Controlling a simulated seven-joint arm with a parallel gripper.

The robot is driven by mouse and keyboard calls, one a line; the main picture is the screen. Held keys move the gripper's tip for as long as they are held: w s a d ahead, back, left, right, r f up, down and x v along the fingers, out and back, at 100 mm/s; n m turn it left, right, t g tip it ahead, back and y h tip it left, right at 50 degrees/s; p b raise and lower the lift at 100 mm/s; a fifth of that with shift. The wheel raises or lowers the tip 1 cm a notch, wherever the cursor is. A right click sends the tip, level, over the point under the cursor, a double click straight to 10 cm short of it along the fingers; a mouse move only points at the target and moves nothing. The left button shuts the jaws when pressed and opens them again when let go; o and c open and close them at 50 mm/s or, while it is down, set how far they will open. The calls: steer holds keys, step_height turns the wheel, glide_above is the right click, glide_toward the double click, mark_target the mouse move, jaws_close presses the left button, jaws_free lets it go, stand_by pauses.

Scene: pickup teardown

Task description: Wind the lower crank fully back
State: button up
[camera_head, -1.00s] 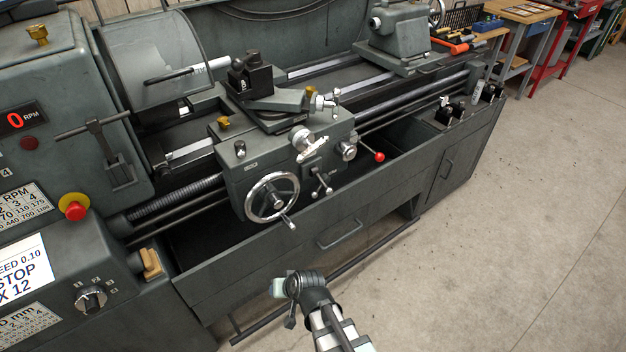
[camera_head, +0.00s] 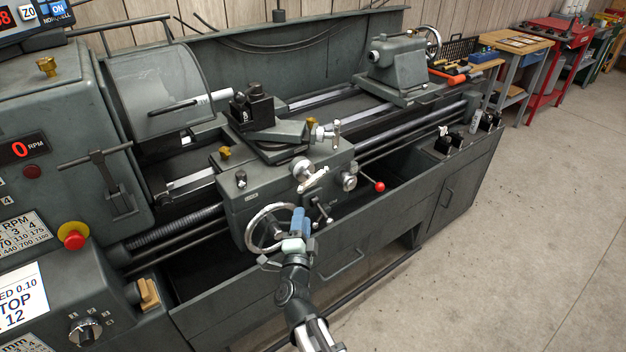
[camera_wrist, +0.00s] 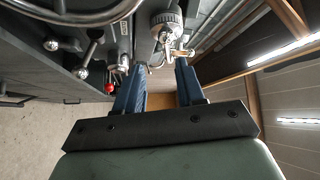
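The lathe's carriage front carries a silver ball crank with a dial (camera_head: 309,176). Another crank (camera_head: 336,132) sits higher, on the top slide; I take the lower one as the task's crank. In the wrist view the crank with its ribbed dial (camera_wrist: 167,22) is beyond my fingertips, its handle near the right finger. My gripper (camera_head: 298,211) has blue fingers and is in front of the carriage, below the crank, overlapping the right side of the large handwheel (camera_head: 250,230). In the wrist view my gripper (camera_wrist: 156,66) is open, with nothing between its fingers.
A red-knobbed lever (camera_head: 379,187) sticks out at the carriage's right. Small levers (camera_head: 322,211) are close to my fingers. The chip tray with its handle (camera_head: 342,266) runs below. A red stop button (camera_head: 74,236) is at the left. The floor (camera_head: 480,250) at right is open.

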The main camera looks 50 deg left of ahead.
mark_target(312, 184)
steer(key=shift+m+t, duration=0.6)
steer(key=shift+m, duration=0.1)
steer(key=x, duration=0.9)
steer(key=w+d+x, duration=0.1)
steer(key=x, duration=0.3)
steer(key=shift+w+a+r, duration=0.25)
steer(key=shift+r, duration=0.2)
jaws_close()
